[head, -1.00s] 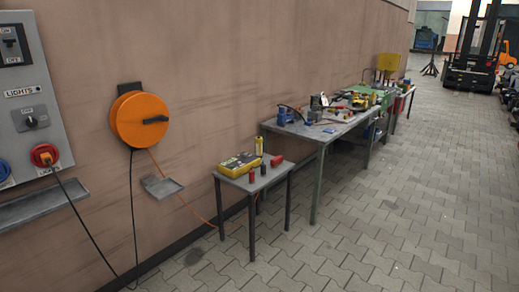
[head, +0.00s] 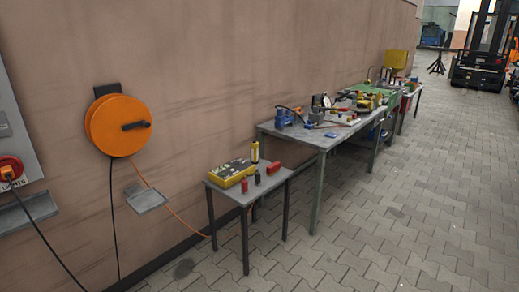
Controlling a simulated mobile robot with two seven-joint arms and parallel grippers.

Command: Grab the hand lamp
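A slim upright yellow item with a dark lower part (head: 255,152), which looks like the hand lamp, stands at the back of a small grey table (head: 272,183) in the head view. It is small in the picture, so I cannot be sure what it is. A yellow and dark box (head: 232,173) lies just left of it. A red item (head: 275,165) lies to its right. A small red item (head: 244,185) and a dark one (head: 257,177) stand in front. Neither of my grippers is in view.
An orange cable reel (head: 105,128) hangs on the wall, with a small grey shelf (head: 147,200) below and an orange cable running toward the small table. A longer workbench (head: 320,139) full of tools stands beyond. A forklift (head: 480,65) is far back. The paved floor at right is clear.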

